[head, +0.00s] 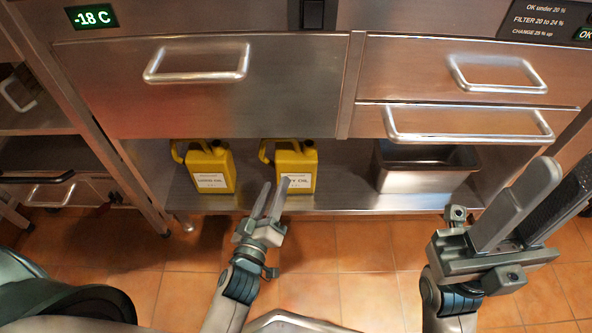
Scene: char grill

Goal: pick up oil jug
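Two yellow oil jugs with white labels stand upright on the low shelf. The left jug (209,163) has a label that seems to read "used oil" or similar, too small to be sure. The right jug (296,160) has a label ending in "oil", partly covered by my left gripper's fingertip. My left gripper (272,198) is open and empty, in front of and below the right jug; whether it touches the jug I cannot tell. My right gripper (556,200) is open and empty at the right, well away from both jugs.
A metal pan (420,172) stands on the same low shelf (345,196) to the right. Closed steel drawers (200,100) with bar handles hang above the shelf. A cabinet post (110,150) stands left of the jugs. The tiled floor (340,260) in front is clear.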

